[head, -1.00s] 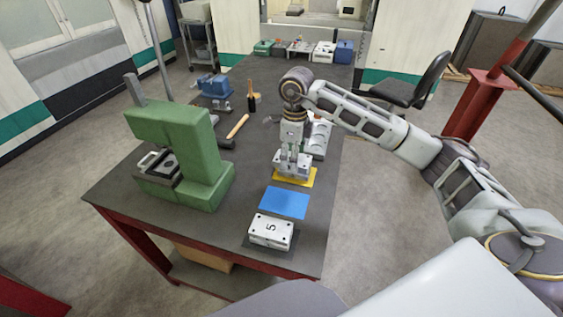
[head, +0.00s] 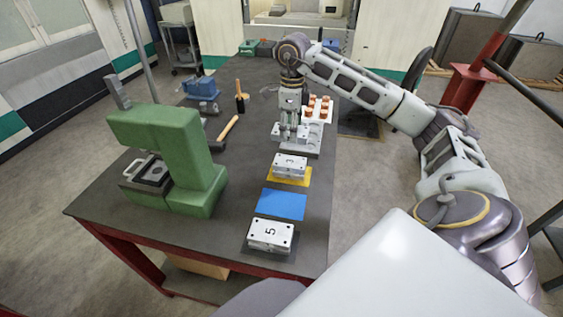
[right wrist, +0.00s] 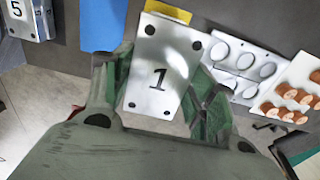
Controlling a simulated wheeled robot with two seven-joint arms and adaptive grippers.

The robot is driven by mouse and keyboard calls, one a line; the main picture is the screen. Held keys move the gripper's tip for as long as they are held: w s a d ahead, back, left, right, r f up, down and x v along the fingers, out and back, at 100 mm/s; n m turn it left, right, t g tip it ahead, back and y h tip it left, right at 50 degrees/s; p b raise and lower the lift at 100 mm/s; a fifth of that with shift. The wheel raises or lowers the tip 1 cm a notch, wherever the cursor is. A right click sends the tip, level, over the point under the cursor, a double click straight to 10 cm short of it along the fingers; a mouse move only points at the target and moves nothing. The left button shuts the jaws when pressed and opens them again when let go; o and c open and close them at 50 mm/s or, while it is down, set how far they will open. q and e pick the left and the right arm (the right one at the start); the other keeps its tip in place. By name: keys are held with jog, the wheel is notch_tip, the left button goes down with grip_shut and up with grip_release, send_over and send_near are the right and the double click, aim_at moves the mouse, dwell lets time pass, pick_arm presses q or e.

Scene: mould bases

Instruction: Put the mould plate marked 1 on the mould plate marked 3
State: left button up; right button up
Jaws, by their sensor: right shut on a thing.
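The mould plate marked 1 (right wrist: 158,75) fills the middle of the right wrist view, between the green fingers of my right gripper (right wrist: 155,95). In the head view my right gripper (head: 291,132) is shut on it, above the grey holed tray and behind the yellow mat. The mould plate marked 3 (head: 290,163) lies on the yellow mat (head: 287,182), apart from the gripper. In the right wrist view only a yellow corner (right wrist: 168,11) shows past the held plate. My left gripper is in neither view.
A plate marked 5 (head: 270,234) sits at the near edge, with a blue mat (head: 281,204) behind it. A green press (head: 165,145) stands left. The holed tray (head: 302,151) and a rack of copper-coloured pieces (head: 320,108) lie behind the yellow mat.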

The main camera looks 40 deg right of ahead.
dwell(0.5)
send_over(290, 161)
jog(key=shift+f, duration=3.05)
jog(key=shift+f+p, duration=0.35)
jog(key=shift+f, duration=1.5)
jog(key=shift+f, duration=0.1)
jog(key=o, duration=1.4)
jog(key=shift+r+b, duration=0.4)
jog(key=shift+r, duration=5.65)
